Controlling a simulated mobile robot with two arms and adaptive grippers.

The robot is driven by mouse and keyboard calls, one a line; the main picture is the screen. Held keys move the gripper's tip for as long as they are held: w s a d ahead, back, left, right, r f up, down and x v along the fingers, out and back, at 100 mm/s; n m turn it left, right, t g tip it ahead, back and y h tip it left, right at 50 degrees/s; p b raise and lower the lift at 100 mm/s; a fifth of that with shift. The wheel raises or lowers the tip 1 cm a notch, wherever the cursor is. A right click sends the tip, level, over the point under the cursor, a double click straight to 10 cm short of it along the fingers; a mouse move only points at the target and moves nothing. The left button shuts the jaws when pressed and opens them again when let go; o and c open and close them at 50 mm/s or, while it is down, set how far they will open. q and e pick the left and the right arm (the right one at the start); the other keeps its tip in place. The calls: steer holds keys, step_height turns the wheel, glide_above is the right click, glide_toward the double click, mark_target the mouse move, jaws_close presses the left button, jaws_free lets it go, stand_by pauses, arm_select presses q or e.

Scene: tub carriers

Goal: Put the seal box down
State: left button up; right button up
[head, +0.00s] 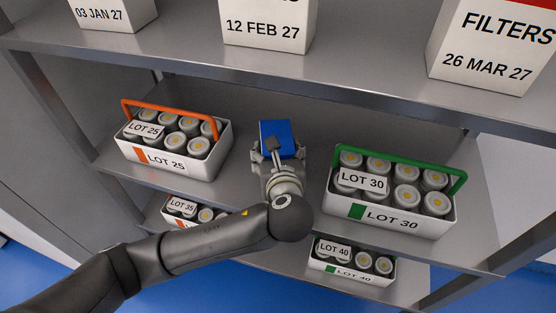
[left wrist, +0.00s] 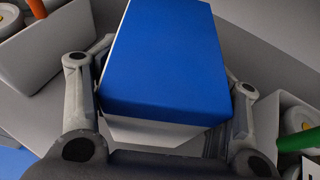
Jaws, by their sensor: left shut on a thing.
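The seal box is a small box with a blue top (head: 275,131) and white sides. It is between the fingers of my left gripper (head: 276,153), over the middle shelf between two tub carriers. In the left wrist view the box (left wrist: 168,65) fills the middle, with a finger of the left gripper (left wrist: 165,112) on each side of it. The gripper is shut on the box. I cannot tell whether the underside of the box touches the shelf. My right gripper is not in view.
The LOT 25 carrier (head: 194,169) with an orange handle stands left on the middle shelf (head: 250,188); the LOT 30 carrier (head: 395,221) with a green handle stands right. LOT 35 (head: 168,216) and LOT 40 (head: 350,276) carriers are below. White boxes, including FILTERS (head: 490,45), stand on the shelf above.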

arm_select(q)
step_height(320, 180, down, 2)
steer(key=shift+s+f, duration=0.1)
steer(key=shift+f, duration=0.05)
steer(key=o, duration=1.3)
steer(key=shift+d, duration=0.1)
steer(key=v, duration=1.2)
